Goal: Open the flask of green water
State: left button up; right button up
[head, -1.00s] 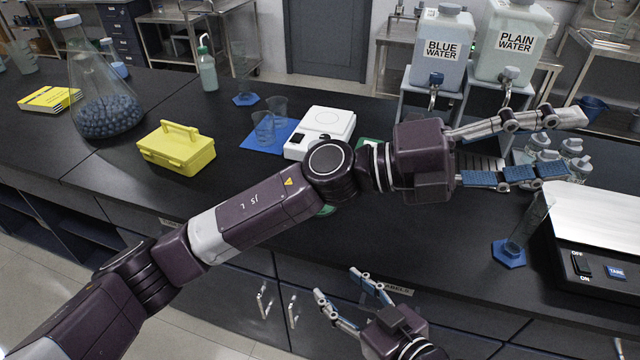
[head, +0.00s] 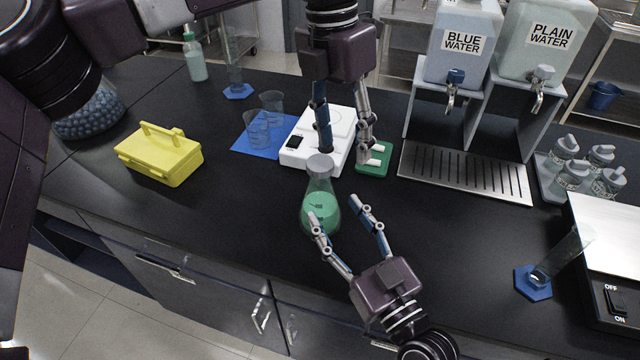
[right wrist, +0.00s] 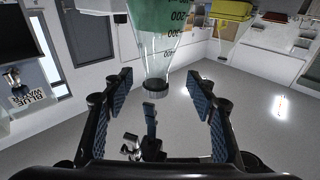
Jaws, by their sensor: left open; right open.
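The flask of green water (head: 318,207) stands upright on the black bench near its front edge, with a grey cap (head: 320,163) on its neck. In the right wrist view the flask (right wrist: 160,45) appears upside down, between the finger lines. My right gripper (head: 332,204) is open at the flask's front right; its left finger overlaps the flask's lower body in the head view. I cannot tell whether it touches. My left gripper (head: 344,155) is open and points down from above; one finger ends just above the cap, the other to its right.
A white scale (head: 298,160) and a green stand with white pegs (head: 372,168) are close behind the flask. A blue mat with beakers (head: 241,146) and a yellow box (head: 158,155) lie left. A drip tray (head: 470,172) under two water tanks is right.

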aim_at(325, 188)
pick_arm(q)
jog(key=shift+n+t+y, duration=0.3)
jog(key=shift+y, duration=0.2)
jog(key=w+a+r, duration=0.2)
jog(key=a, duration=0.1)
jog(key=shift+a+r, duration=0.15)
pick_arm(e)
jog(key=shift+w+d+r, duration=0.1)
jog(key=shift+w+r, duration=0.2)
jog(key=shift+w, duration=0.05)
pick_arm(q)
jog(key=shift+s+a+r, duration=0.1)
jog(key=shift+a+r, duration=0.1)
pick_arm(e)
jog(key=shift+r, duration=0.2)
pick_arm(q)
jog(key=shift+s, duration=0.15)
pick_arm(e)
jog(key=shift+w+r, duration=0.1)
jog(key=shift+w, duration=0.2)
jog(key=x, duration=0.7)
grip_shut()
